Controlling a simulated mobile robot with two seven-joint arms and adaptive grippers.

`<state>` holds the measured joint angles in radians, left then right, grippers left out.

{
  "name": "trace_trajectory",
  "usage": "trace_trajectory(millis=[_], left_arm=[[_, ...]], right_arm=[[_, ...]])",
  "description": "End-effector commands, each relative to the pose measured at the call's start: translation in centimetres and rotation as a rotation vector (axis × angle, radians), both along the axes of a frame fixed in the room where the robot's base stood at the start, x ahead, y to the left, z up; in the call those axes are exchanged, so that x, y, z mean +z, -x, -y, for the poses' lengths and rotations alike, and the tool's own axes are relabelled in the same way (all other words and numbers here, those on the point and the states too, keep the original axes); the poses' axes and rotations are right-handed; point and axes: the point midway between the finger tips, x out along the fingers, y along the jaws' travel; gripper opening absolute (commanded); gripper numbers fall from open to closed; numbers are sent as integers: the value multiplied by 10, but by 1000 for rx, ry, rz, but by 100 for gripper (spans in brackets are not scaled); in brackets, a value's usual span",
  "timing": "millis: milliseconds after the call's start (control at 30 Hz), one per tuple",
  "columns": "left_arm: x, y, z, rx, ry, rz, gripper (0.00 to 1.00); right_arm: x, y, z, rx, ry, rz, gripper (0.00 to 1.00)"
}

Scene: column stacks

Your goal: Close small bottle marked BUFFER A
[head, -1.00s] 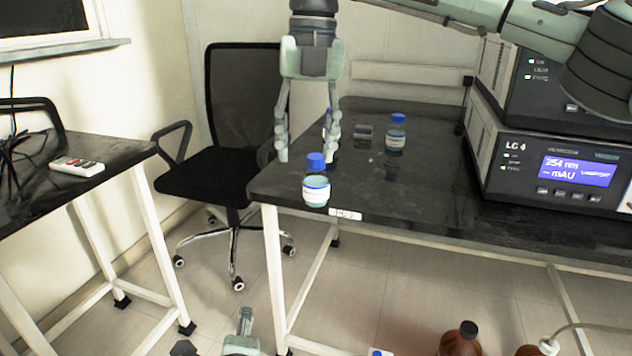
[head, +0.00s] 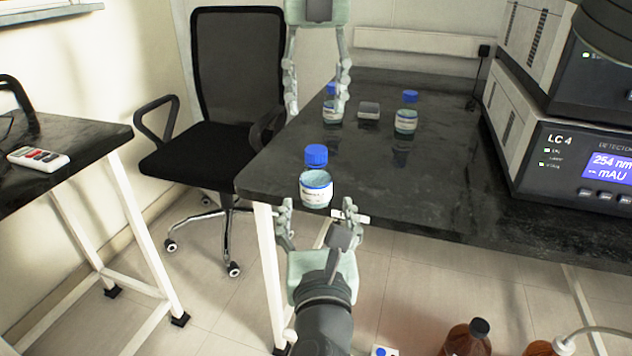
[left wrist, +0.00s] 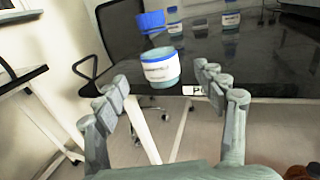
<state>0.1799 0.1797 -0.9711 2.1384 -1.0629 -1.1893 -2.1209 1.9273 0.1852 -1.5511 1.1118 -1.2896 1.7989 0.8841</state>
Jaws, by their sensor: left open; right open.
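A small bottle (head: 316,192) with a white label stands near the bench's front left corner. Its blue cap (head: 316,155) is above the body with a pale gap between; I cannot tell whether it touches the neck. The bottle (left wrist: 160,68) and cap (left wrist: 150,22) also show in the left wrist view. My left gripper (head: 317,208) is open, just in front of the bottle, its fingers pointing towards it. My right gripper (head: 317,105) is open and empty, hanging above and behind the cap. The label's writing is too small to read, so I cannot confirm BUFFER A.
Two more blue-capped bottles stand farther back, one (head: 332,110) partly behind my right finger and one (head: 405,121) to its right. A small grey block (head: 369,110) lies between them. An LC 4 instrument (head: 560,140) fills the bench's right. A chair (head: 240,90) stands left.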

Motion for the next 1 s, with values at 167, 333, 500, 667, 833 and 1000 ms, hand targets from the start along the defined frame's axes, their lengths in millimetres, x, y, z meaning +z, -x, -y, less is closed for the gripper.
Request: trace_trajectory(millis=[167,333,500,667,833,1000], left_arm=[[1,-16,-1,1,-1,2,71],[1,-43,-2,1,0,1,71],[0,-65,-2,0,1,0,71],[0,-76,-3,1,2,0,71],[0,-78,-3,0,2,-1,71],[0,-77,-3,0,2,-1,67]], right_arm=[[0,0,0,0,0,0,48],[0,0,0,0,0,0,48],[0,0,0,0,0,0,48],[0,0,0,0,0,0,48],[0,0,0,0,0,0,48],[0,0,0,0,0,0,48]])
